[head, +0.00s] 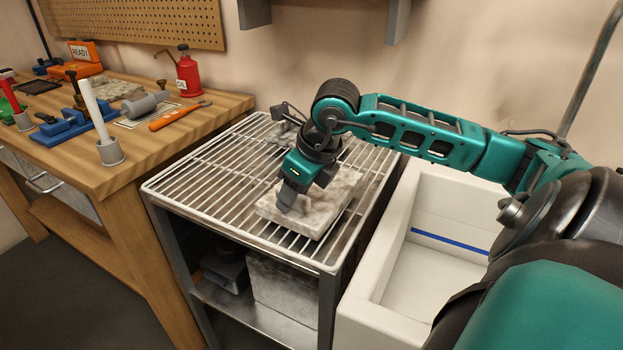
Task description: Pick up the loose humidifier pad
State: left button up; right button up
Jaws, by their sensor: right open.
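The loose humidifier pad (318,212) looks like a pale grey mottled slab. It lies flat on the white wire rack (185,190), near the rack's front right. My right gripper (286,205) comes down over the pad's left part, pointing downward. The gripper is open; its fingers overlap the pad's near left side in the picture, and I cannot tell whether they touch it. The arm and gripper hide part of the pad's far side. My left gripper is not in view.
A white sink (385,240) stands right of the rack. A wooden workbench (190,120) with tools, a red oil can (188,75) and a white upright stick (97,115) stands left. A grey mesh block (285,285) sits on the lower shelf. The rack's left side is clear.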

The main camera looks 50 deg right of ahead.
grip_shut()
dwell(0.4)
dwell(1.0)
